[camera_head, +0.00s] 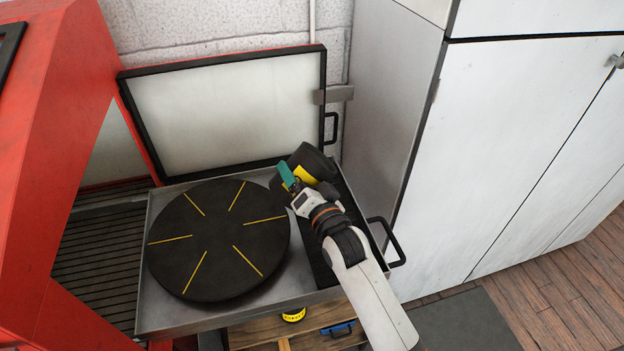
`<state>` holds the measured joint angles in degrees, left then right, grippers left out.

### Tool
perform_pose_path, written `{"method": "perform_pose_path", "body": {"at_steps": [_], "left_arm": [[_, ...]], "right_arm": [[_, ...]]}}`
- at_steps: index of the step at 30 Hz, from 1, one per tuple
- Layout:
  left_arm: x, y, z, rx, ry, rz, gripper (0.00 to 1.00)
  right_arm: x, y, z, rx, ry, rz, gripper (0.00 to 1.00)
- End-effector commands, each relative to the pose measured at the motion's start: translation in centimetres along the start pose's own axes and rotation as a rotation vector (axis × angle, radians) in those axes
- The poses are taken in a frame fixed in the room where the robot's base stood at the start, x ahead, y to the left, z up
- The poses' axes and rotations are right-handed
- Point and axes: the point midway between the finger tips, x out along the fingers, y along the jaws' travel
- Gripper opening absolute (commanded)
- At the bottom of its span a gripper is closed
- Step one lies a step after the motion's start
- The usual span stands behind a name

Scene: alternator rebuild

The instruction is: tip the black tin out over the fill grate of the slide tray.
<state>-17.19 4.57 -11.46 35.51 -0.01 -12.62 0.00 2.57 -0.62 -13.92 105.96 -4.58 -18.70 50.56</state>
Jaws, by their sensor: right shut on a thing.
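The black tin (315,162) has a yellow label and is held tilted above the back right part of the slide tray (182,319). My right gripper (297,184) reaches in from the lower right and is shut on the tin. The gripper hides part of the tin, and I cannot see its contents. The fill grate (318,262) is a dark strip along the right side of the tray, partly covered by my right arm and the tin. A round black turntable (220,240) with yellow lines fills most of the tray. My left gripper is not in view.
A raised, black-framed pale panel (225,108) stands behind the tray. A red housing (50,170) is at left. A black handle (398,247) juts from the tray's right side, near white cabinets (530,140). A yellow-and-black container (293,315) sits below the tray's front edge.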

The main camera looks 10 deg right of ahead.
Motion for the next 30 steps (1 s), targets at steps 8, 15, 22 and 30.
{"method": "perform_pose_path", "body": {"at_steps": [8, 15, 22, 30], "left_arm": [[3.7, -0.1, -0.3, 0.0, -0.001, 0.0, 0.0], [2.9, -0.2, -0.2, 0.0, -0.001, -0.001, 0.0], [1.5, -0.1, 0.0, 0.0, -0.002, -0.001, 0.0], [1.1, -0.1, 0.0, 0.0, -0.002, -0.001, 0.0]], "right_arm": [[0.0, -1.1, -0.8, 0.485, -0.008, 0.009, 0.19], [0.0, -1.3, 0.5, 0.848, -0.006, 0.006, 0.19], [0.0, -2.4, 1.6, 1.127, -0.004, 0.007, 0.19], [0.0, -3.1, 2.0, 1.254, -0.003, 0.006, 0.19]]}}
